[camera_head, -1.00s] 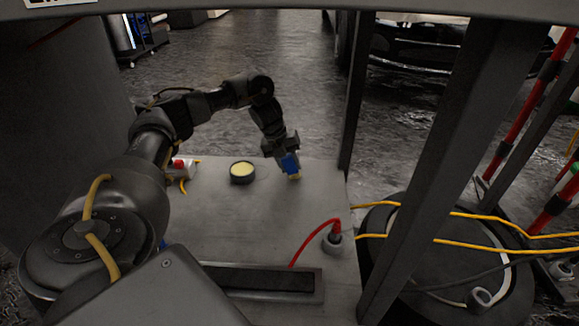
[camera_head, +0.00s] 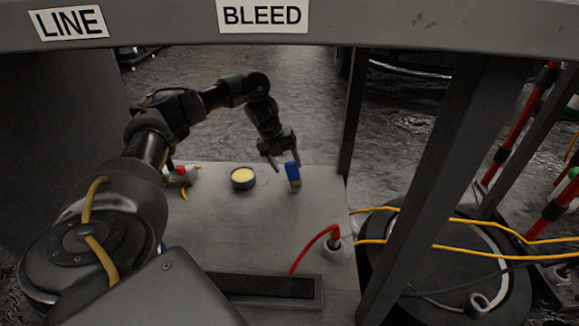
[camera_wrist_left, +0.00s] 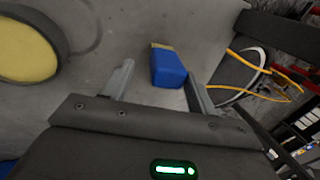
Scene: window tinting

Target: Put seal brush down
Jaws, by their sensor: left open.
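The seal brush (camera_head: 292,172) has a blue handle and a yellowish tip, and rests on the grey work surface (camera_head: 240,222) near its far right part. In the left wrist view the brush (camera_wrist_left: 167,68) lies between and beyond the two fingers, with its tip pointing away. My left gripper (camera_head: 284,163) is open, its fingers apart and clear of the brush; the left wrist view also shows the open fingers (camera_wrist_left: 158,84). My right gripper is not in view.
A round black tin with yellow contents (camera_head: 243,178) stands left of the brush. A red hose (camera_head: 312,243) and a dark tray (camera_head: 262,287) are nearer. Dark posts (camera_head: 352,112) rise at the right edge.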

